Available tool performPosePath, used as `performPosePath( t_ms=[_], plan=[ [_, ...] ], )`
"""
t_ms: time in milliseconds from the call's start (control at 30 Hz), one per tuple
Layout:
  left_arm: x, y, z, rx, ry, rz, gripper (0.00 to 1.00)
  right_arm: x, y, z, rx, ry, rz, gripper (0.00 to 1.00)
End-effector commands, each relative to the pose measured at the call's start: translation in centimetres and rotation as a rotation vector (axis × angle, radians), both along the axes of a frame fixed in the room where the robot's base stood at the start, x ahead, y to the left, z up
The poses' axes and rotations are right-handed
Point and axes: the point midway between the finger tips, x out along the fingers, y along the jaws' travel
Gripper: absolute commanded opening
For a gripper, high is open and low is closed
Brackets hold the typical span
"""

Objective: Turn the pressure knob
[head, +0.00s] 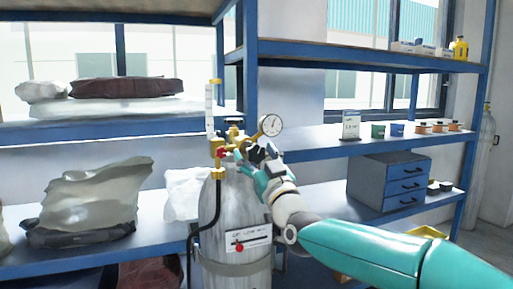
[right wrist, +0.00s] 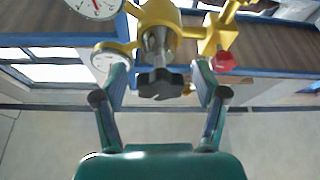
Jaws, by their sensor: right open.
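The black lobed pressure knob (right wrist: 161,83) sits on a metal stem on the brass regulator (right wrist: 162,20) in the right wrist view. My right gripper (right wrist: 161,75) is open, with one finger on each side of the knob and a visible gap on both sides. In the head view the regulator (head: 234,137) tops a grey gas cylinder (head: 211,205), and my right gripper (head: 252,160) is at its right side. The knob cannot be made out clearly there. A round white gauge (head: 271,125) faces me above the gripper. My left gripper is not in view.
A red valve knob (right wrist: 223,62) sits close to the right finger, and a smaller gauge (right wrist: 108,58) close to the left one. A black hose (head: 189,240) hangs left of the cylinder. Blue shelves (head: 330,150) with bags and a drawer box (head: 389,180) stand behind.

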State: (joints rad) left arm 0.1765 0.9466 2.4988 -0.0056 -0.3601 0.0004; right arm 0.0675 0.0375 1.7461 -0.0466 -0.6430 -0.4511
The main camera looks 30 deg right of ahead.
Motion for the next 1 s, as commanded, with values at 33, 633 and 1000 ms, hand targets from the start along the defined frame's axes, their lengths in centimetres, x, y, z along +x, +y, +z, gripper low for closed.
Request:
performPosePath(
  t_ms=[33, 633, 1000],
  plan=[
    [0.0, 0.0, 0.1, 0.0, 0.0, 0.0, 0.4, 0.2, -0.1, 0.1, 0.0, 0.0, 0.0, 0.72],
    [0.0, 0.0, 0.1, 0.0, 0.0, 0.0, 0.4, 0.2, 0.0, 0.1, 0.0, -0.001, 0.0, 0.17],
    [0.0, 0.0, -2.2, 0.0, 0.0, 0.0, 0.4, 0.2, 0.1, -0.2, 0.145, -0.039, 0.003, 0.11]
  ],
)
